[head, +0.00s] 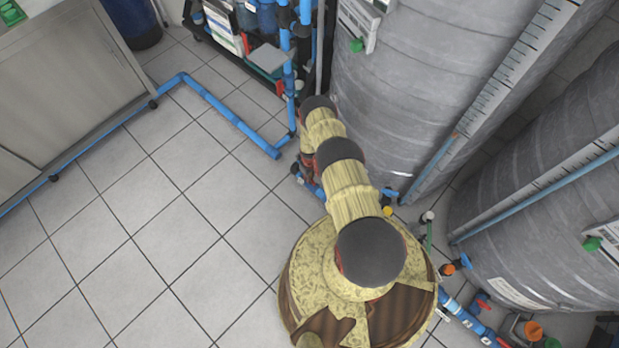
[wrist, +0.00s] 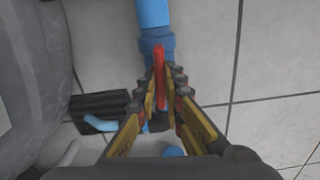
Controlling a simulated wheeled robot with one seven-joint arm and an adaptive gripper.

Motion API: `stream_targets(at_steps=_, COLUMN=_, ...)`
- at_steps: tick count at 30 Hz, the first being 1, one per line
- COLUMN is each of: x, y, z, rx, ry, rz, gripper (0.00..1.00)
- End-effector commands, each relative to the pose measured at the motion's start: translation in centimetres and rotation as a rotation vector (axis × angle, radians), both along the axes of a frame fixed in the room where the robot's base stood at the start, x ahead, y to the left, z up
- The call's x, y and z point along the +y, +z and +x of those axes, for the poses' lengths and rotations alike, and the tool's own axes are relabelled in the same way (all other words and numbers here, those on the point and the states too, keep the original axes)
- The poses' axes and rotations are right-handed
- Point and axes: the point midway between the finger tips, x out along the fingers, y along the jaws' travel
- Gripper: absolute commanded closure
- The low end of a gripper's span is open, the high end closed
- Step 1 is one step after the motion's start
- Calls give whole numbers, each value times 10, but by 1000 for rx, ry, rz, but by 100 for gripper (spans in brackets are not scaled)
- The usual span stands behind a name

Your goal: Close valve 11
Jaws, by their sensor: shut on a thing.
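In the wrist view, a red lever handle (wrist: 159,78) stands on a valve in a blue pipe (wrist: 153,14). My gripper (wrist: 161,82) is shut on this red handle, with one yellow-and-dark finger on each side of it. The handle lies roughly in line with the pipe in the picture. The valve body below the handle is mostly hidden by the fingers. No number is readable on the valve, so I cannot tell from a label that it is valve 11. In the head view my arm covers most of the place where my gripper works.
A large grey tank (head: 420,75) stands close right of my arm, with a second tank (head: 560,220) further right. Blue floor pipe (head: 225,112) runs left along a cabinet (head: 65,85). A pump rack (head: 262,40) stands behind. The tiled floor (head: 150,230) left is clear.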

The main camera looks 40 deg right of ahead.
Motion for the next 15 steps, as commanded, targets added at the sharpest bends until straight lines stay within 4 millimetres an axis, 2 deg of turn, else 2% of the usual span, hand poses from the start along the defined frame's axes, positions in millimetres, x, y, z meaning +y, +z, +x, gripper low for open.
stream_targets(at_steps=15, x=0, y=0, z=0, rx=-1, ry=-452, rz=0, gripper=100)
